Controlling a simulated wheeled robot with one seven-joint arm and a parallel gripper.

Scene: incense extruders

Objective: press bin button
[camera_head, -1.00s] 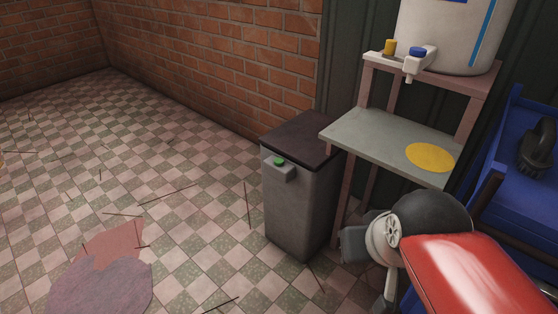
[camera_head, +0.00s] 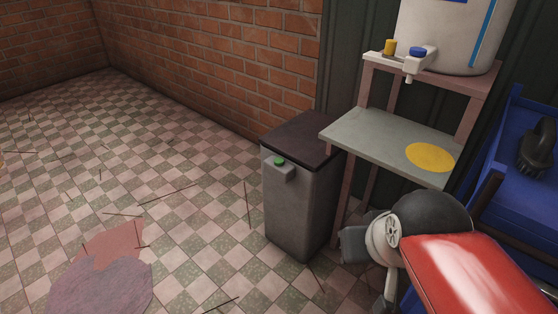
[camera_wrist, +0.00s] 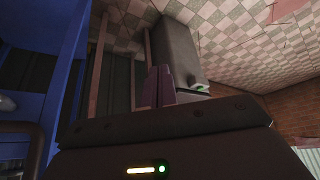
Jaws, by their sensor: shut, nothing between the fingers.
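The grey bin (camera_head: 300,200) stands on the tiled floor with its dark lid (camera_head: 300,137) closed. Its green button (camera_head: 279,161) sits on a small grey box at the upper front. In the wrist view, which is turned over, the bin (camera_wrist: 175,52) and the green button (camera_wrist: 201,87) show beyond my fingers. My gripper (camera_wrist: 159,84) is shut and empty, and its fingertips appear left of the button, apart from it. In the head view my arm is at the lower right, right of the bin, and the fingertips cannot be made out.
A stand with a grey shelf (camera_head: 365,135) and a yellow disc (camera_head: 430,157) is right of the bin. A white tank (camera_head: 445,35) with taps stands on top. Blue furniture (camera_head: 510,200) is at the far right. The floor left of the bin is open.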

